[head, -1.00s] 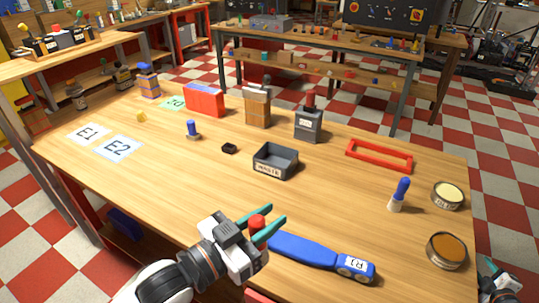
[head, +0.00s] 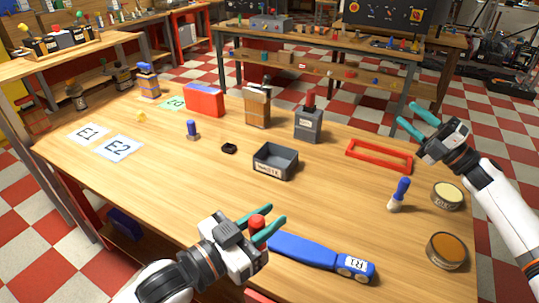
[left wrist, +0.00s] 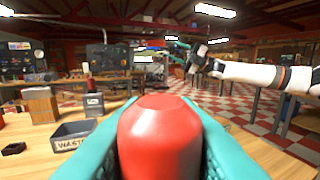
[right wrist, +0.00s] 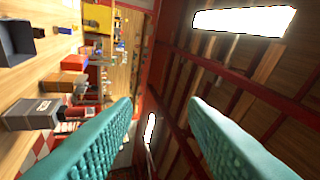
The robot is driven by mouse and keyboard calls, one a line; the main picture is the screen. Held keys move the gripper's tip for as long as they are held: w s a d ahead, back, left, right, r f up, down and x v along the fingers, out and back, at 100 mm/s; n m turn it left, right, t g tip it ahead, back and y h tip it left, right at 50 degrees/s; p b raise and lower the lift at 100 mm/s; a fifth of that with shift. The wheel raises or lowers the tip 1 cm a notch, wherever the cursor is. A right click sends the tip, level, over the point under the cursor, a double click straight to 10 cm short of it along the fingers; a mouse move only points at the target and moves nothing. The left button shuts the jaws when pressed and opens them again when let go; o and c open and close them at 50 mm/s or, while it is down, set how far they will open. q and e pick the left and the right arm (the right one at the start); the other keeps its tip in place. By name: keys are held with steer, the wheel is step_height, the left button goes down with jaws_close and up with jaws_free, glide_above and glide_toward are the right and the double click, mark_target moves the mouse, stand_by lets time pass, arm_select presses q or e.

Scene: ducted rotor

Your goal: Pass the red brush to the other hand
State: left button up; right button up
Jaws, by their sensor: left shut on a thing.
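My left gripper (head: 276,214) is shut on the red brush, near the front edge of the table. My right gripper (head: 406,113) is open and empty, raised above the right side of the table, well apart from the brush. Its spread fingers also show in the right wrist view (right wrist: 163,110), with nothing between them.
A blue tool (head: 310,252) labelled R1 lies right of my left gripper. A grey waste bin (head: 276,174), a blue-handled brush (head: 402,190), two round tins (head: 447,251) and a red frame (head: 379,156) stand around.

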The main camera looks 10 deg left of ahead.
steer(key=s+a+r+n+g+y, duration=0.1)
steer(key=s+a+r+n+g, duration=0.3)
steer(key=a, duration=0.3)
steer(key=s+a+r+n+g+y, duration=0.1)
steer(key=s+a+r+n+g, duration=0.2)
steer(key=a+g, duration=0.4)
arm_select(q)
steer(key=shift+a, duration=0.1)
arm_select(e)
steer(key=n+g+h, duration=0.5)
steer(key=n+h, duration=0.4)
steer(key=h, duration=0.7)
glide_above(256, 219)
steer(key=w+d, duration=0.1)
steer(key=t+h, duration=0.2)
steer(key=shift+m+t+h, duration=0.3)
steer(key=shift+t, duration=0.1)
steer(key=f, duration=0.7)
steer(key=s+a+f, duration=0.1)
steer(key=f, duration=0.3)
steer(key=shift+f, duration=0.35)
